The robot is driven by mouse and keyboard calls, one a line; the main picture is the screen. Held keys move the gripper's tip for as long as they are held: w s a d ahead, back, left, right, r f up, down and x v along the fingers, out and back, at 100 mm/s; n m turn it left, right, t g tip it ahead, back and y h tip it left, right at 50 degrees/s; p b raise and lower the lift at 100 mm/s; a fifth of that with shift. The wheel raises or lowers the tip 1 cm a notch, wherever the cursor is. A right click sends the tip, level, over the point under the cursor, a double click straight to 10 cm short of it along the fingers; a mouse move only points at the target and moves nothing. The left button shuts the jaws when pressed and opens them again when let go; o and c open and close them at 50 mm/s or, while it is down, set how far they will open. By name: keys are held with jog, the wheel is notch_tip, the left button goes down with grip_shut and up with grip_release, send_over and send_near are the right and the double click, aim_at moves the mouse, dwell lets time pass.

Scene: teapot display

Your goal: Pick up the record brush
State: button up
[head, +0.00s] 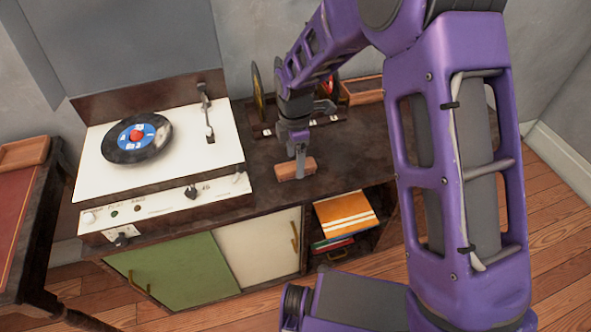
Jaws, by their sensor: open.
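The record brush (290,170) looks like a small reddish-brown wooden block. It lies on the dark cabinet top, right of the record player. My gripper (300,172) points down at the brush from above, with a finger in front of its right part. The jaws are open. The far finger is hidden, and I cannot tell whether the fingers touch the brush.
The record player (215,160) with a black record (115,150) stands left of the brush. A record rack (262,128) and a wooden tray (365,97) are behind. Record sleeves (345,215) stick out of the open shelf below. The cabinet top (350,160) right of the brush is clear.

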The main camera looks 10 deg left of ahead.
notch_tip(320, 180, down, 3)
jog(key=shift+r, duration=0.15)
grip_shut()
dwell(0.4)
